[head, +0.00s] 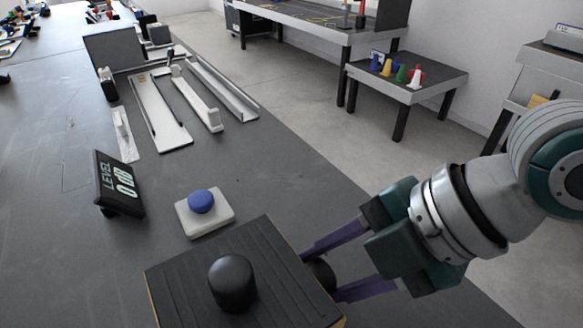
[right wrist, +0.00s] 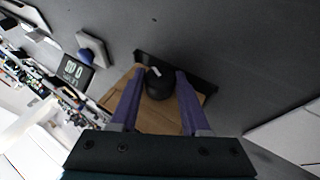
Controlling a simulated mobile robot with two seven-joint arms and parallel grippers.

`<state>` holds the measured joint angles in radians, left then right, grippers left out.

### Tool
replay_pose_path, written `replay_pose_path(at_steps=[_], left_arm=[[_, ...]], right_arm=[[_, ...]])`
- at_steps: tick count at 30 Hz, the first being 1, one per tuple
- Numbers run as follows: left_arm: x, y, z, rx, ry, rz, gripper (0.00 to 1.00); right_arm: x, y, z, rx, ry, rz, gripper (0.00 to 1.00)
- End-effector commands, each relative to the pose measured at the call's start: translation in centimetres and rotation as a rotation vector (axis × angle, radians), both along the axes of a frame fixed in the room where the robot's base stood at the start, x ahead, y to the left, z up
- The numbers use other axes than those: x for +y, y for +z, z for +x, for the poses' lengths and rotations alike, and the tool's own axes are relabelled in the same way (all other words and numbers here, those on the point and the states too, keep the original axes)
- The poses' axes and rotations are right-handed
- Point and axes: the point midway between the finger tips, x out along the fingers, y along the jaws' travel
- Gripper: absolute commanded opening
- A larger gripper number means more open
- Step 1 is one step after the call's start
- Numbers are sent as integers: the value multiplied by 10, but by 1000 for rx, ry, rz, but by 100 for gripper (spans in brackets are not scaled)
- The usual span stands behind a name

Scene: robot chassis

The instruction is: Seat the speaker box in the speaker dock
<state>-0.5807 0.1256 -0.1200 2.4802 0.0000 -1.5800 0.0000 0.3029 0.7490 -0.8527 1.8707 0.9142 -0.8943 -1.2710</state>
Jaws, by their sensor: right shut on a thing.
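The speaker box (head: 272,262) is at the bottom of the head view, with a dark ridged top and wooden edges. A black rounded knob (head: 232,285) stands up from its top. My right gripper (head: 320,273) reaches in from the right, its purple fingers closed around another black round knob at the box's side. In the right wrist view the fingers flank this black knob (right wrist: 158,82), with the box's brown wooden face (right wrist: 160,117) behind it. I cannot make out the speaker dock, nor whether the box touches the table. My left gripper is not in view.
A blue button on a white base (head: 216,218) sits just beyond the box. A tilted black LEVEL display (head: 118,185) stands to its left. White rails (head: 160,115) lie farther back. The grey table right of the button is clear up to its right edge.

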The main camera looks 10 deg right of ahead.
Motion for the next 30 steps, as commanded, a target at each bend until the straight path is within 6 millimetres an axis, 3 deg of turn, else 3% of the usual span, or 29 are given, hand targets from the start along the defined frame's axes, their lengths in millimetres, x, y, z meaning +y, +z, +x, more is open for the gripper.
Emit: replay_pose_path(at_steps=[29,30], left_arm=[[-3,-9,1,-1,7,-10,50],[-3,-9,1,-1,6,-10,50]], right_arm=[[1,-12,1,-3,-1,5,0],[1,-11,1,-3,-1,5,48]])
